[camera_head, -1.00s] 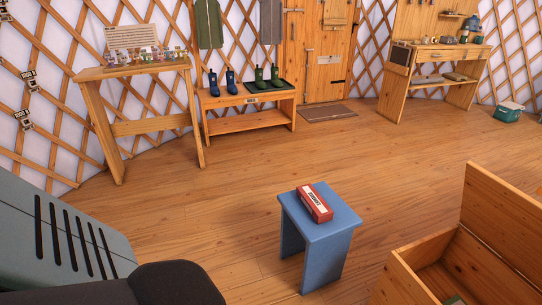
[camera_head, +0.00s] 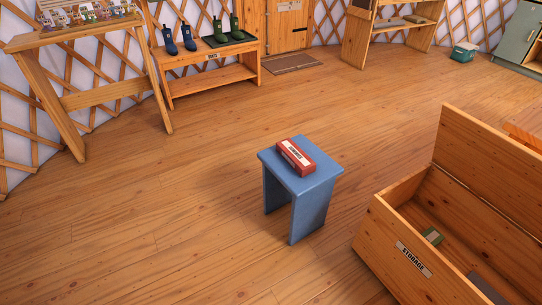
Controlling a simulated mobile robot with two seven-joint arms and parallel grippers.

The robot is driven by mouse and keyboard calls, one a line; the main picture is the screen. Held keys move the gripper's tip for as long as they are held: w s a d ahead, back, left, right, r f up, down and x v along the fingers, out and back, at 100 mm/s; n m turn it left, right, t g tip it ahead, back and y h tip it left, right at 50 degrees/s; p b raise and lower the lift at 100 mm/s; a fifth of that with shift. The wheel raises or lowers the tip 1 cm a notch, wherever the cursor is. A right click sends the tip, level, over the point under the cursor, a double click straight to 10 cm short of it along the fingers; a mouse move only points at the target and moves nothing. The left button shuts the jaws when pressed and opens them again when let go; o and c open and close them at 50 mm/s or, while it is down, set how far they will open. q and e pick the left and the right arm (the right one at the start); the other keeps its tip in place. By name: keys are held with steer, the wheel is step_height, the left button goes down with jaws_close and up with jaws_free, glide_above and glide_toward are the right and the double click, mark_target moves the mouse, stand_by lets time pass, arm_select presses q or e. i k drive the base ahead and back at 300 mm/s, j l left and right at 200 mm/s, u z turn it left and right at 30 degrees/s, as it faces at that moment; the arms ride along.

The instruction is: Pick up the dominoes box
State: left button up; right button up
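A red box with a white label, which I take to be the dominoes box (camera_head: 296,157), lies flat on top of a small blue stool (camera_head: 325,172). The lettering on its label is too small to read surely. The stool stands on the wooden floor near the middle of the head view. Neither of my grippers is in view, and nothing touches the box.
An open wooden storage chest (camera_head: 384,237) with a few items inside stands to the right of the stool. A tall wooden table (camera_head: 50,37) is at the upper left, beside a low bench (camera_head: 213,82) with boots. Open floor (camera_head: 170,220) lies left of and in front of the stool.

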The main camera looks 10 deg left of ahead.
mark_target(300, 161)
steer(key=i+j+z, duration=0.3)
steer(key=j+z, duration=0.25)
steer(key=j, duration=0.2)
steer(key=i+j+z, duration=0.3)
steer(key=j, duration=0.2)
steer(key=j+z, duration=0.25)
steer(key=j, duration=0.2)
